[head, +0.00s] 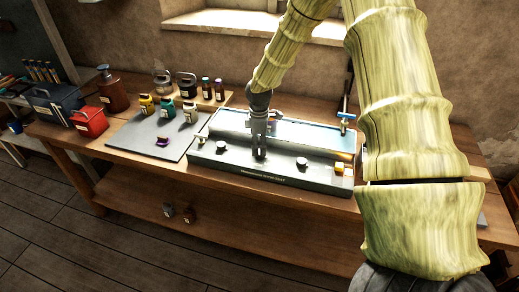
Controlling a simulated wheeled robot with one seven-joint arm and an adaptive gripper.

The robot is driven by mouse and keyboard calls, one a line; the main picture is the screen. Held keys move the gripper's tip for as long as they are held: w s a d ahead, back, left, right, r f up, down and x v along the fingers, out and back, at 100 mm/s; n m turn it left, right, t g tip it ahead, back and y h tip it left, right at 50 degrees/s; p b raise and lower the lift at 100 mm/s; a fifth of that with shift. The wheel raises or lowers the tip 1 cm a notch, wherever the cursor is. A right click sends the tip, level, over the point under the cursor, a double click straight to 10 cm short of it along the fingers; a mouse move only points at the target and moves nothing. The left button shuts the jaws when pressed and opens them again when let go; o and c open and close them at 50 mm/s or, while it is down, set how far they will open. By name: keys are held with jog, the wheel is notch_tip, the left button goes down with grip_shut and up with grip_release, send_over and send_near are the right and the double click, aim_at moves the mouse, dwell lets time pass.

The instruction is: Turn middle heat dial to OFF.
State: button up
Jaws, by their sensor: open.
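A long grey-green heater unit (240,168) stands on the wooden bench, with dark heat dials along its front. The left dial (221,146) and the right dial (302,163) show clearly. My gripper (260,154) points down at the front of the unit between these two, with its fingers apart. The middle dial is at or behind the fingertips and is mostly hidden, so its setting cannot be read. I cannot tell whether the fingers touch it.
A grey mat (150,136) with small jars and a purple item (163,140) lies left of the unit. A red box (89,121) and brown bottle (112,90) stand further left. A blue-handled tap (346,118) rises at the unit's right. My arm covers the bench's right part.

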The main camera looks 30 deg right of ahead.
aim_at(259, 151)
notch_tip(259, 151, up, 9)
jog(key=shift+f, duration=0.15)
dwell(0.7)
